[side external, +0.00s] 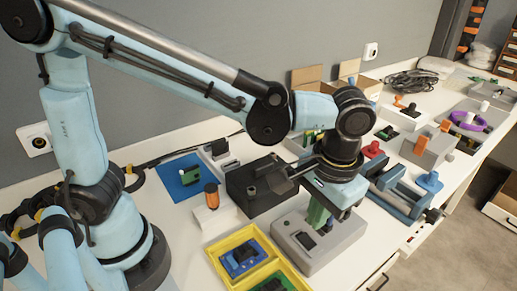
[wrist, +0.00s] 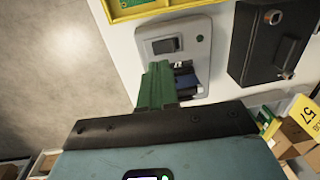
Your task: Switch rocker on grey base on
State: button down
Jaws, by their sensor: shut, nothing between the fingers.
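The grey base (side external: 340,240) stands on the table at the lower middle of the side view, and it also shows in the wrist view (wrist: 147,33). Its dark rocker (side external: 306,240) sits in the top face, and it shows near the upper end in the wrist view (wrist: 165,45). A small green spot is beside the rocker in the wrist view. My gripper (side external: 318,222) is shut and empty, with green fingers over the base; its tips also show just below the rocker in the wrist view (wrist: 157,68). I cannot tell whether the fingers touch the base. They partly hide a black and blue part.
A yellow tray (side external: 212,258) lies left of the base. A black box (side external: 240,190) stands behind it, and a white block with an orange cylinder (side external: 211,195) is farther left. Blue-grey fixtures (side external: 400,200) are to the right.

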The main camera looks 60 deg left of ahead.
notch_tip(320, 180, up, 8)
send_over(302, 236)
jog(key=d, duration=0.4)
jog(key=shift+a+r, duration=0.1)
jog(key=shift+a, duration=0.1)
jog(key=shift+a, duration=0.8)
jog(key=f, duration=0.4)
jog(key=a+f, duration=0.1)
jog(key=f, duration=0.8)
jog(key=shift+a+f, duration=0.15)
jog(key=shift+a, duration=0.15)
jog(key=shift+f, duration=0.35)
jog(key=shift+a, duration=0.1)
